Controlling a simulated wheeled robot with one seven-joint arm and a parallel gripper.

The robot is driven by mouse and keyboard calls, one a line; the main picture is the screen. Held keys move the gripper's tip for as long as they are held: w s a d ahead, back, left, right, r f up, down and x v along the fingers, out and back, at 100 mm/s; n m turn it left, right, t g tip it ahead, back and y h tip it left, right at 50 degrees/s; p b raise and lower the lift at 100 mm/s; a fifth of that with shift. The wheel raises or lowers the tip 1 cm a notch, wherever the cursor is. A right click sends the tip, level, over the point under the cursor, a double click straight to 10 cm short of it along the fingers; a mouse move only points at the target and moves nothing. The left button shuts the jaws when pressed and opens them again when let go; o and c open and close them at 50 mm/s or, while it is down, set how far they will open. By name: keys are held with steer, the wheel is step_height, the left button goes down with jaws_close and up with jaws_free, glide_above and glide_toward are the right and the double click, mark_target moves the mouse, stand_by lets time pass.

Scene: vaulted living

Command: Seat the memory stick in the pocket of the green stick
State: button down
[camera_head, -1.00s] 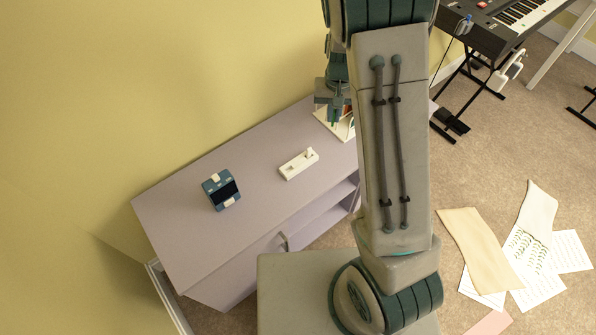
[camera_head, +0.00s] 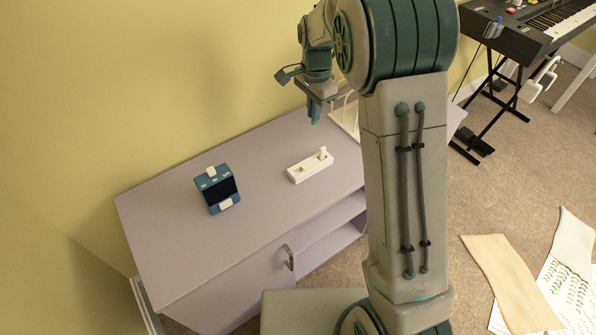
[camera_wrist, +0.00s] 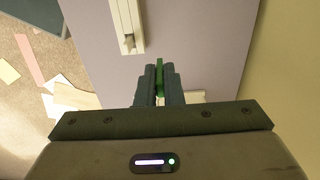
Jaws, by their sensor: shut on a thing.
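My gripper (camera_head: 315,108) is shut on a green stick and hangs above the back of the mauve cabinet. In the wrist view the green stick (camera_wrist: 160,67) shows between the fingertips; most of it is hidden by them. A white block (camera_head: 310,166) lies on the cabinet, to the front of my gripper and apart from it. A small white piece stands up at its right end. In the wrist view the block (camera_wrist: 125,22) is at the top, left of the fingers. I cannot make out a pocket in it clearly.
A blue device with a dark screen and white parts (camera_head: 217,188) stands left of the block on the cabinet top (camera_head: 165,235). A white holder (camera_head: 346,116) is partly hidden behind my arm. The wall is close behind. The cabinet's left part is clear.

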steer(key=s+a+f, duration=0.1)
steer(key=s+f, duration=0.1)
steer(key=s, duration=0.1)
steer(key=s+a+f+b, duration=0.1)
steer(key=s+f, duration=0.1)
steer(key=s, duration=0.1)
steer(key=s+a+f+b, duration=0.1)
steer(key=s+a+f, duration=0.1)
steer(key=s, duration=0.1)
steer(key=shift+a, duration=0.1)
steer(key=shift+f+b, duration=0.7)
steer(key=shift+f, duration=1.25)
steer(key=shift+f, duration=0.2)
steer(key=c, duration=1.6)
jaws_free()
steer(key=shift+o, duration=0.2)
steer(key=shift+r, duration=0.1)
